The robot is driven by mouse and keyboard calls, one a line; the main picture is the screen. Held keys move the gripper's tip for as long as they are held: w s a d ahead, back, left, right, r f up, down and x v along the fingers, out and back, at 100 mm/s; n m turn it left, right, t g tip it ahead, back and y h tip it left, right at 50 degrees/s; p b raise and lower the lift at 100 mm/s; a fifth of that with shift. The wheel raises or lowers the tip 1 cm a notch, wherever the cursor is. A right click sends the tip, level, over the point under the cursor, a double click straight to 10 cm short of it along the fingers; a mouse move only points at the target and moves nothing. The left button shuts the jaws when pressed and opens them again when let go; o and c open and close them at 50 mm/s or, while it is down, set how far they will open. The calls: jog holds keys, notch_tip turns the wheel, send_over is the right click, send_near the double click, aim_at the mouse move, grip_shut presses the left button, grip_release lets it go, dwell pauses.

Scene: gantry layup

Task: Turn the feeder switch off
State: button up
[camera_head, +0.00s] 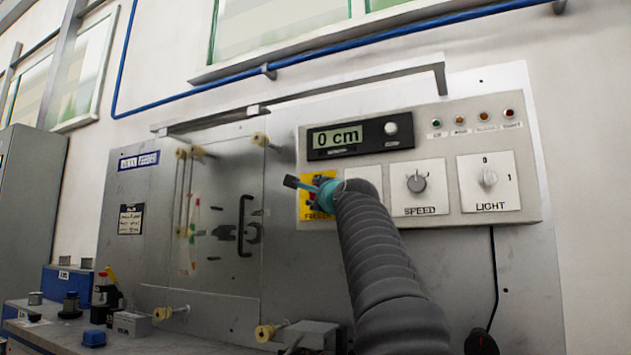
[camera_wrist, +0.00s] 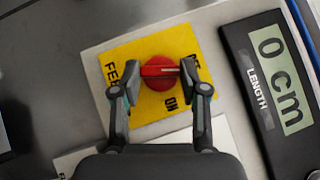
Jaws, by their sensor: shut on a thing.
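The feeder switch is a red round knob (camera_wrist: 160,74) with a raised bar, on a yellow plate (camera_wrist: 150,42) in the wrist view. The bar lies roughly level in that view, with a pale line along it. The word ON stands on the plate below and right of the knob; other lettering is partly covered. My gripper (camera_wrist: 158,80) has one finger at each end of the bar and is shut on it. In the head view my gripper (camera_head: 312,185) is at the yellow plate (camera_head: 306,208), and my arm hides much of the switch.
Right of the switch on the panel are a speed knob (camera_head: 416,183) and a light switch (camera_head: 487,178). A length display (camera_head: 337,137) reading 0 cm sits just above. A clear door with a black handle (camera_head: 243,226) is to the left.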

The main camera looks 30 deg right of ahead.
jog(key=n+g, duration=0.1)
jog(key=n+g+y+p, duration=0.1)
jog(key=shift+r+n+p, duration=0.3)
jog(key=shift+n+g, duration=0.3)
jog(key=shift+g, duration=0.1)
dwell(0.3)
jog(key=o, duration=1.1)
jog(key=shift+f, duration=0.1)
jog(key=shift+o, duration=0.2)
jog(key=shift+s, duration=0.1)
jog(key=s+a, duration=0.1)
jog(key=s, duration=1)
jog(key=shift+s+a, duration=0.25)
jog(key=shift+s, duration=0.15)
